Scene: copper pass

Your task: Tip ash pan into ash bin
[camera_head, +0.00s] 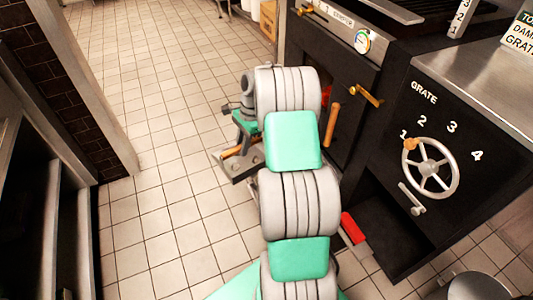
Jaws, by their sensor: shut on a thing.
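My arm reaches away from the bottom of the picture. My gripper (240,143) is at its far end, partly hidden by my wrist. It is shut by an orange-brown handle of a dark grey, flat thing, which looks like the ash pan (243,166). The pan is over the tiled floor left of the black stove, and my arm covers its right side. I cannot tell its tilt or contents. A round grey metal vessel (478,287), perhaps the ash bin, is cut off at the bottom right. My gripper is well away from it.
The black stove (400,235) stands right, with a grate wheel (430,167), brass handle (367,95) and dark lower opening. A red-handled thing (354,228) lies by that opening. A brick pillar (55,85) and dark shelving (62,235) stand left. Tiled floor between is clear.

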